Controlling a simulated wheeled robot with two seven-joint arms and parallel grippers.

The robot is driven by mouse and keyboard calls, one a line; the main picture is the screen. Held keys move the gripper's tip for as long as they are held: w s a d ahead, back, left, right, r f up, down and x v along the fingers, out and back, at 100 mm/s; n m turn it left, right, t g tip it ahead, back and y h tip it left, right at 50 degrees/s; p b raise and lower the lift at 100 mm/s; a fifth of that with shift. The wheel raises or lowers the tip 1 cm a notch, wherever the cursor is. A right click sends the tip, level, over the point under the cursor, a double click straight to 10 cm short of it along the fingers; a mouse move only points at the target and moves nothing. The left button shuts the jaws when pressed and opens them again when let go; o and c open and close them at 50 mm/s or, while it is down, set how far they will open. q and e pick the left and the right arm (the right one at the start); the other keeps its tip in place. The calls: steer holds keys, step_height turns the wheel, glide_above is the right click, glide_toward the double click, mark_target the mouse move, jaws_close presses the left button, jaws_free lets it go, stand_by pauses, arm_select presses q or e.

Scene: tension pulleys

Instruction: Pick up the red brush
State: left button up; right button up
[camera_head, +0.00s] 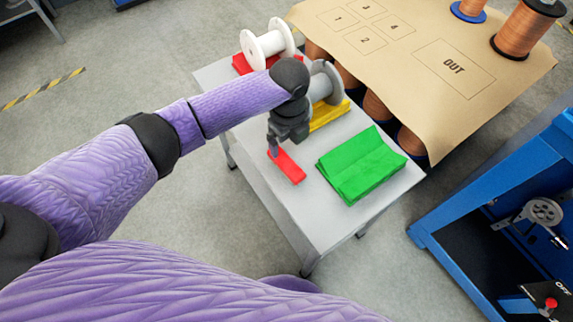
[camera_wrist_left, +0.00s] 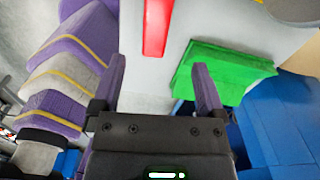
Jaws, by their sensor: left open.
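The red brush (camera_head: 288,167) lies on the light grey table (camera_head: 262,172), near its left edge. It also shows in the left wrist view as a red bar (camera_wrist_left: 157,28) at the top, past the fingertips and roughly centred between them. My left gripper (camera_head: 273,150) is over the upper left end of the brush in the head view and partly hides it. In the left wrist view the two fingers (camera_wrist_left: 158,68) are spread apart with nothing between them. My right gripper is not in view.
A folded green cloth (camera_head: 362,165) lies right of the brush. A grey spool (camera_head: 325,82) on yellow cloth (camera_head: 328,115) and a white spool (camera_head: 268,44) on red cloth stand farther back. A brown marked board (camera_head: 440,60) and a blue machine frame (camera_head: 500,180) are to the right.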

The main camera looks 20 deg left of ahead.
mark_target(286, 162)
arm_select(q)
steer(key=f+b, duration=0.2)
steer(key=f, duration=0.1)
steer(key=f+b, duration=0.1)
steer(key=f, duration=0.2)
steer(key=f+b, duration=0.2)
steer(key=f, duration=0.1)
steer(key=shift+s+a+f+b, duration=0.2)
steer(key=shift+a+f+b, duration=0.05)
steer(key=shift+f+b, duration=0.05)
steer(key=shift+f, duration=0.25)
steer(key=shift+r, duration=0.25)
steer(key=c, duration=1.2)
jaws_close()
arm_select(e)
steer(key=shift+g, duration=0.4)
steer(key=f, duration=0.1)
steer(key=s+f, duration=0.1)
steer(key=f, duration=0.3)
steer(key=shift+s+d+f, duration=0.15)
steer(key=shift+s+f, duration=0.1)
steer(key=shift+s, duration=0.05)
